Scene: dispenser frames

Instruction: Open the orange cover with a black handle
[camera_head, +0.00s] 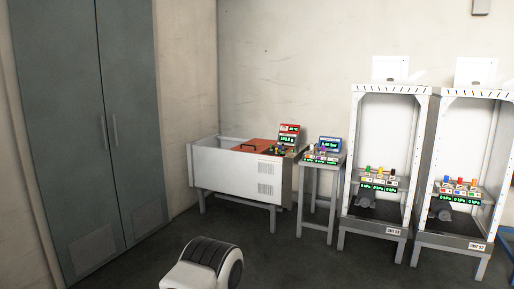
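The orange cover (268,145) lies flat over part of the top of a white open-topped tank (228,167) near the middle of the view. The left part of the tank's top is uncovered. The cover looks closed down on the tank, though it is small at this distance. Neither of my grippers shows in this view, and nothing is touching the cover.
A control panel with a red display (289,129) stands at the tank's right end. A small stand (334,182) with a blue display is beside it. Two white dispenser frames (353,150) stand farther right. Grey cabinet doors (85,120) are at left. Open floor (290,262) lies in front.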

